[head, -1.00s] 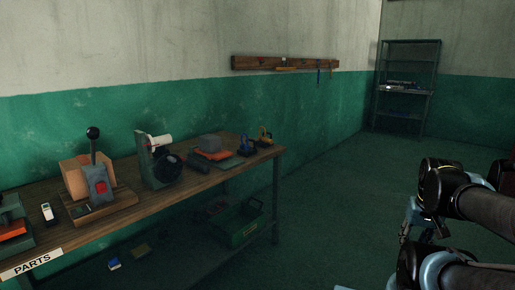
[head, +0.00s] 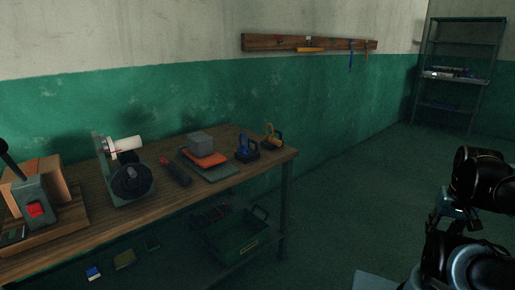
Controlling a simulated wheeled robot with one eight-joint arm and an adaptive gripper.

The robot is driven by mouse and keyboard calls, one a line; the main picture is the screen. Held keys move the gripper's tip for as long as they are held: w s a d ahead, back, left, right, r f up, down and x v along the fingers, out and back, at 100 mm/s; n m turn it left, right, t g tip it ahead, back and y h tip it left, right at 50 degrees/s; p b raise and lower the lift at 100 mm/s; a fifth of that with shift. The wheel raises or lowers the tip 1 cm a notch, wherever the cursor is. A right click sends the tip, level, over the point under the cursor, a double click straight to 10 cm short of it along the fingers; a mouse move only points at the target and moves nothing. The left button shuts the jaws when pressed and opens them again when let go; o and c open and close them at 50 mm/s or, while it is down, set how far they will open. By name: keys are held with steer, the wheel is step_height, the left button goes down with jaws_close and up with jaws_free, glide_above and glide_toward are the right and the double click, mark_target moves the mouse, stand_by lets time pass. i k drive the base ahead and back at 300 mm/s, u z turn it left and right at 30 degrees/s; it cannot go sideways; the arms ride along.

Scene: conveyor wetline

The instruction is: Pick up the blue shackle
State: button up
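The blue shackle (head: 246,146) stands on the wooden workbench near its far right end. It seems to sit on or against a small dark base, and nothing is holding it. My folded arm is at the right edge of the picture, well apart from the bench and the shackle. A pale metal part between its dark joints may be my gripper (head: 456,210). Its fingers cannot be made out.
A yellow shackle (head: 272,138) stands just right of the blue one. Left of it are an orange item (head: 206,159), a grey block (head: 200,143) and a dark red-tipped tool (head: 173,168). A green crate (head: 240,240) sits below the bench (head: 75,237). Floor right of the bench is clear.

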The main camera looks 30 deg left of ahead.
mark_target(246, 154)
steer(key=i, duration=1.15)
steer(key=u, duration=1.25)
